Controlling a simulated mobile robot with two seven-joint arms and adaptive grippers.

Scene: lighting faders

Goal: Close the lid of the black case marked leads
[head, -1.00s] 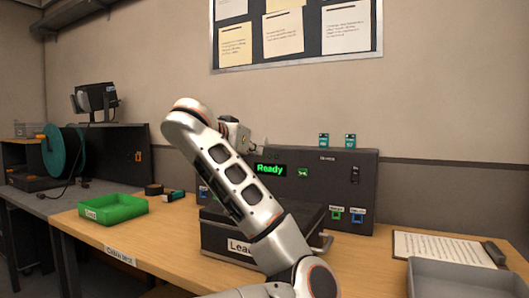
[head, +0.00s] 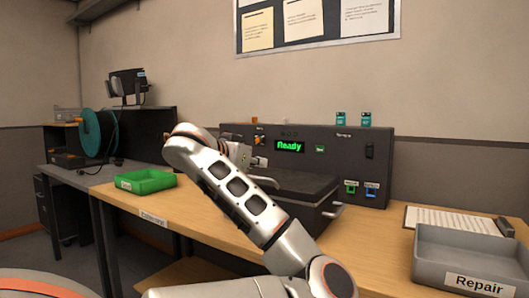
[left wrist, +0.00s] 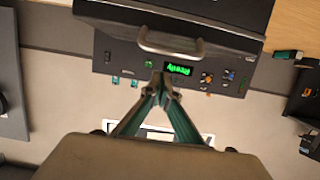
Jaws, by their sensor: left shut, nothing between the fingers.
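The black case (head: 300,182) sits on the wooden bench in front of the dark panel. Its lid looks lowered and nearly flat over the body, but I cannot tell whether it is fully shut. A metal handle (head: 333,210) sticks out at its right. My left arm crosses in front and hides the case's front and label. My left gripper (head: 262,162) is shut and empty, near the case's left rear in the head view. In the left wrist view, the shut fingertips (left wrist: 161,82) show below the case's handle (left wrist: 170,45), with no visible grip on it. My right gripper is out of view.
The panel (head: 345,150) with a green "Ready" display stands close behind the case. A green tray (head: 146,181) lies to the left. A grey "Repair" tray (head: 470,262) and a clipboard (head: 452,220) are at the right. The bench between green tray and arm is clear.

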